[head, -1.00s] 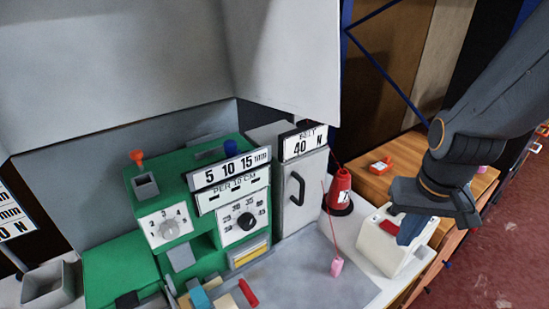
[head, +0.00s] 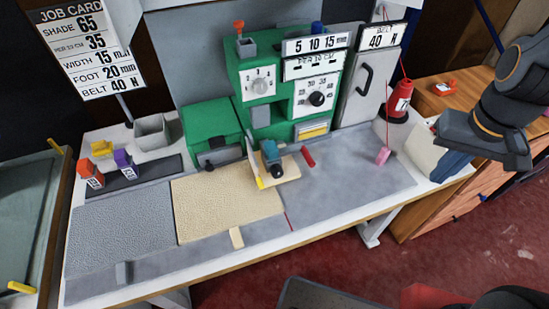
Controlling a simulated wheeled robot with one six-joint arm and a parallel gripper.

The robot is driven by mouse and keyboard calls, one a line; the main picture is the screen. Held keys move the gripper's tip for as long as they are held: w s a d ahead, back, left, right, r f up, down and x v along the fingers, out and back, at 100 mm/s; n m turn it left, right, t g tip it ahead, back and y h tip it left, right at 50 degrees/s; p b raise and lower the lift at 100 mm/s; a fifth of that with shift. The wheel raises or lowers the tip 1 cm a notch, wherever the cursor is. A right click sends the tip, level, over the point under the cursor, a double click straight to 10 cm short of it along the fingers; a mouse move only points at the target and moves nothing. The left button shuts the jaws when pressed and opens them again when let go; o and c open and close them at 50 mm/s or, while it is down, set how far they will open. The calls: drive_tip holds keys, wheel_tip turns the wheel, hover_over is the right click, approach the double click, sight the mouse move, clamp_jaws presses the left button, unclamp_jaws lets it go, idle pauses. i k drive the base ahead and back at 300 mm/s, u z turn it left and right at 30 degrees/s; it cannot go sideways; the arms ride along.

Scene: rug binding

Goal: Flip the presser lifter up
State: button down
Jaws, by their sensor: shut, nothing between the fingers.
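The green binding machine (head: 241,92) stands at the back middle of the table. A short red lever (head: 308,157) sticks out at its base, to the right of the presser area; it may be the presser lifter, but I cannot be sure. A blue and dark part (head: 271,155) sits on a small tan plate left of that lever. My gripper (head: 447,169) is far to the right, pointing down in front of a white box (head: 422,152). Its blue fingers are shut and empty, well apart from the red lever. The box is partly hidden by my gripper.
A beige rug (head: 222,207) lies in front. A job card (head: 84,50) stands at the left. The grey surface right of the lever is mostly clear.

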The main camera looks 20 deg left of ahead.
sight(301, 146)
drive_tip(key=u, duration=2.7)
drive_tip(key=k, duration=0.8)
drive_tip(key=z, duration=1)
drive_tip(key=i, duration=1)
drive_tip(key=z, duration=0.4)
drive_tip(key=k, duration=0.2)
drive_tip(key=z, duration=1)
